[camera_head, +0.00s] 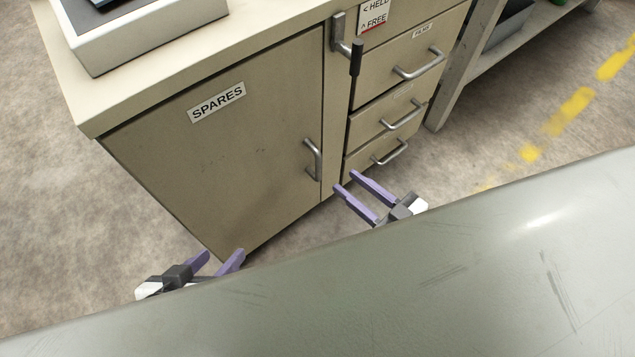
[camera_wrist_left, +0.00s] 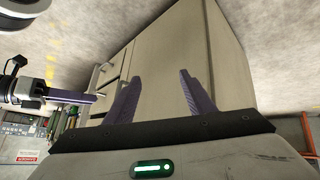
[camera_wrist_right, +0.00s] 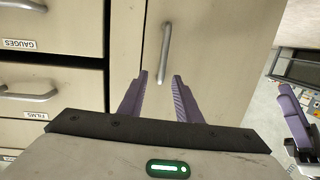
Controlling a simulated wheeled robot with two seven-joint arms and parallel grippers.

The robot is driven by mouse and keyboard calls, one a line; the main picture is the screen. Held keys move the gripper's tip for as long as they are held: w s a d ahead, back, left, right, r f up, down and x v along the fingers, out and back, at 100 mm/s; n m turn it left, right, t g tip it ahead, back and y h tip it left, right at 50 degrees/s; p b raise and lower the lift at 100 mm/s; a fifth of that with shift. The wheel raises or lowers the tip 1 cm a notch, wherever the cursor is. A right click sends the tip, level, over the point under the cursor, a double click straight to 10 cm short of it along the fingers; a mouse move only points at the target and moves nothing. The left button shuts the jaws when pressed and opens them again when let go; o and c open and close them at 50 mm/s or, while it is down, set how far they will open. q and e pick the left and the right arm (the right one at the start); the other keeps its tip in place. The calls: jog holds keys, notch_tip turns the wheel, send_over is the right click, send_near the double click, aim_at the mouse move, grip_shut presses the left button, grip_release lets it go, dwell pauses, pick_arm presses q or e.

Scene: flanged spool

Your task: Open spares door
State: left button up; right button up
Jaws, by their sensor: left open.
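The spares door (camera_head: 235,150) is a beige cabinet door with a SPARES label and looks shut. Its metal bar handle (camera_head: 312,160) is vertical near the door's right edge; it also shows in the right wrist view (camera_wrist_right: 165,55). My right gripper (camera_head: 346,181) is open, with purple fingers pointing toward the cabinet. In the head view its fingertips are apart from the handle, right of and below it. In the right wrist view the handle lines up between the fingers (camera_wrist_right: 160,75). My left gripper (camera_head: 224,255) is open and empty, near the door's lower corner.
A lever with a black grip (camera_head: 356,57) sits beside a HELD/FREE sign (camera_head: 374,13) above the door's right edge. Several drawers with bar handles (camera_head: 418,65) stand right of the door. A grey box (camera_head: 150,35) rests on the top. Floor left of the cabinet is clear.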

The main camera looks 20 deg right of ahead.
aim_at(318, 165)
pick_arm(q)
jog(key=shift+w+d+t+h+b, duration=0.15)
jog(key=shift+d+h+b, duration=0.2)
jog(key=shift+d+b, duration=0.6)
jog(key=shift+w+d+t+h+b, duration=0.15)
jog(key=shift+d+h+b, duration=0.2)
jog(key=shift+b, duration=1.1)
pick_arm(e)
jog(key=shift+n+y, duration=0.6)
jog(key=shift+y, duration=0.3)
jog(key=shift+d+f+x, duration=0.1)
jog(key=shift+f+x, duration=0.15)
jog(key=shift+x, duration=1.5)
jog(key=shift+d+f+x, duration=0.1)
jog(key=shift+f+x, duration=0.2)
jog(key=shift+x, duration=1.4)
jog(key=shift+f+x, duration=0.25)
jog(key=shift+x, duration=1.5)
pick_arm(q)
jog(key=shift+r, duration=0.1)
pick_arm(e)
grip_shut()
